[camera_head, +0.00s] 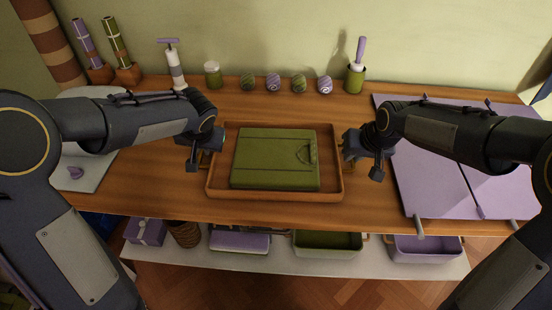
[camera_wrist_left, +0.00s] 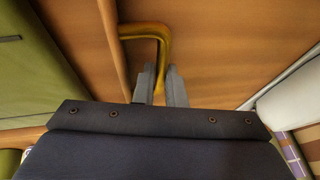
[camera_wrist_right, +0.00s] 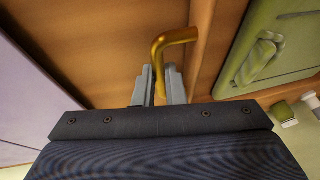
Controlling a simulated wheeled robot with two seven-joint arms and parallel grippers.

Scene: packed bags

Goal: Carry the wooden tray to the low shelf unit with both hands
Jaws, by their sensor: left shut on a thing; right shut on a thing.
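The wooden tray (camera_head: 275,195) rests on the wooden table top, with a green folded bag or case (camera_head: 272,160) lying flat in it. My left gripper (camera_head: 203,155) is at the tray's left side, and in the left wrist view its fingers (camera_wrist_left: 161,88) are shut on a brass handle (camera_wrist_left: 147,30). My right gripper (camera_head: 347,153) is at the tray's right side, and in the right wrist view its fingers (camera_wrist_right: 160,87) are shut on the other brass handle (camera_wrist_right: 178,37). The low shelf unit (camera_head: 290,265) shows below the table's front edge.
The shelf holds a purple box (camera_head: 147,231), a wicker basket (camera_head: 184,234), a purple case (camera_head: 239,241), a green bin (camera_head: 328,245) and a purple bin (camera_head: 425,249). Several patterned balls (camera_head: 274,82) and a jar (camera_head: 213,75) stand behind the tray. Purple panels (camera_head: 430,185) lie at right.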

